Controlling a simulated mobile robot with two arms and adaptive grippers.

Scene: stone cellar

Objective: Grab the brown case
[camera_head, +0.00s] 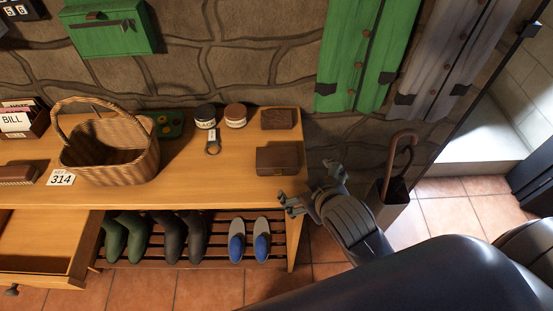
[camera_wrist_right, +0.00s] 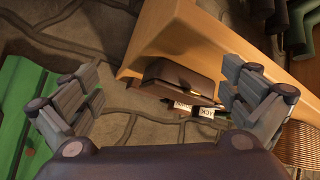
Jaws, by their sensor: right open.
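Two dark brown boxes that could be the brown case lie near the right end of the wooden bench top. The nearer brown case (camera_head: 277,161) lies close to the front right corner; the smaller brown box (camera_head: 278,119) lies behind it by the wall. In the right wrist view a brown case (camera_wrist_right: 178,80) shows between and beyond the fingers. My right gripper (camera_head: 310,189) is open and empty, just off the bench's right end, right of and apart from the nearer case. It also shows in the right wrist view (camera_wrist_right: 160,85). My left gripper is not in view.
Shoes (camera_head: 262,240) fill the rack below. An umbrella stand (camera_head: 388,205) is right of my gripper. A drawer (camera_head: 40,245) stands open at left.

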